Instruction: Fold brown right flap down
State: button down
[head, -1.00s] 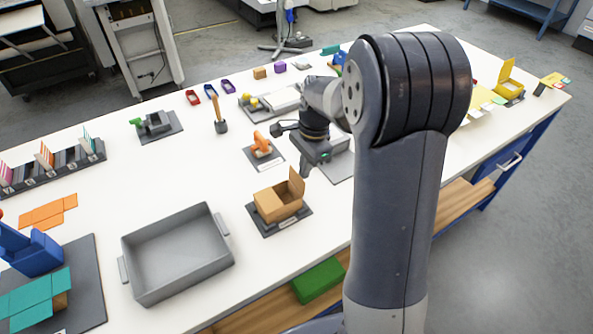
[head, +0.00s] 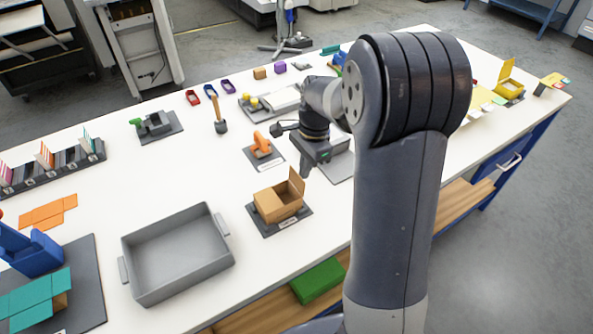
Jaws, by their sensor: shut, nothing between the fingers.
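The brown box (head: 277,207) sits on a dark base plate (head: 258,227) near the front of the table. Its right flap (head: 297,184) stands up, roughly upright, on the box's right side. The other sides show no raised flap, and the top looks open toward me. My gripper (head: 305,172) is shut and empty. It points down just above and to the right of the raised flap's upper end. From this angle I cannot tell whether the fingertips touch the flap.
A grey tray (head: 178,252) stands left of the box. An orange item on a mat (head: 262,146) lies behind it, and a grey plate (head: 340,166) lies under my wrist at right. White table is bare between the box and the front edge.

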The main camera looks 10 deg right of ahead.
aim_at(291, 176)
jog(key=shift+a, duration=0.15)
dwell(0.5)
jog(key=shift+s+a+r, duration=0.1)
jog(key=shift+s+a, duration=0.15)
jog(key=shift+a, duration=0.55)
jog(key=shift+s+a, duration=0.2)
jog(key=shift+a, duration=0.2)
jog(key=shift+f, duration=0.2)
jog(key=shift+s+a+f, duration=0.15)
jog(key=shift+a+f, duration=0.1)
jog(key=shift+a, duration=0.25)
dwell(0.6)
